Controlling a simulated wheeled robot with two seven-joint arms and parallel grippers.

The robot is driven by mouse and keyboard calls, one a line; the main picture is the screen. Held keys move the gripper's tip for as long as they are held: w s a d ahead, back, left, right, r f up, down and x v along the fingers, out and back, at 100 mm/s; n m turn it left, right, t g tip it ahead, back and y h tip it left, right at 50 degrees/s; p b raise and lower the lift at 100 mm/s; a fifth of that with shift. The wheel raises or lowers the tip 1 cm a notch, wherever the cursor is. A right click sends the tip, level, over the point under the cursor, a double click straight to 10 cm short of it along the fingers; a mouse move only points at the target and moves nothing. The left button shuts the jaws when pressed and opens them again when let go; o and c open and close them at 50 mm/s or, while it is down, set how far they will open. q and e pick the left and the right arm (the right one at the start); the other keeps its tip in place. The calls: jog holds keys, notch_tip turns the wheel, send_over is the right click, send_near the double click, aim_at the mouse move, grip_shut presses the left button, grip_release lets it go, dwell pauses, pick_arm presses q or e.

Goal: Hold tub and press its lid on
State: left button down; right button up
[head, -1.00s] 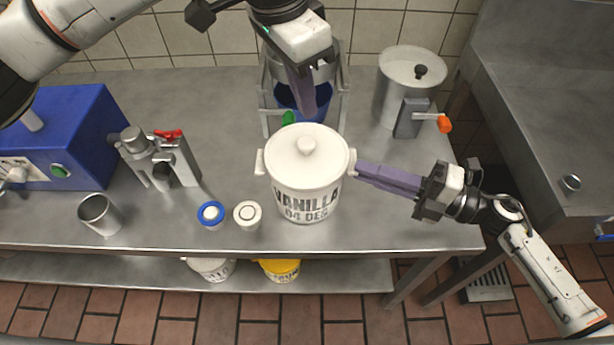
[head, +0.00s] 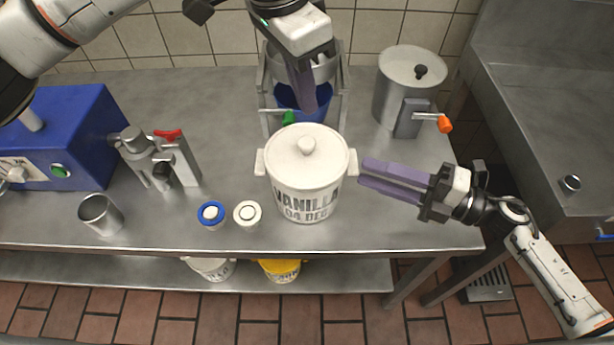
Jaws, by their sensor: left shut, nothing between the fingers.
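The white tub (head: 309,204), marked VANILLA, stands upright near the front middle of the steel table. Its white lid (head: 285,152) with a round knob lies on top and looks level; I cannot tell how tightly it is seated. My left gripper (head: 308,108) is shut and empty, pointing down just behind the knob in the picture, apart from the lid. My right gripper (head: 362,172) has its purple fingers spread, with the tips close to the tub's right handle (head: 352,162). I cannot tell whether they touch it.
A stand with a blue container (head: 318,95) is behind the tub. A metal pot (head: 398,92) with an orange-tipped handle is at back right. Two small round pots (head: 211,215) (head: 247,214), a steel cup (head: 100,213) and a blue machine (head: 70,130) are at left.

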jog(key=v, duration=1.1)
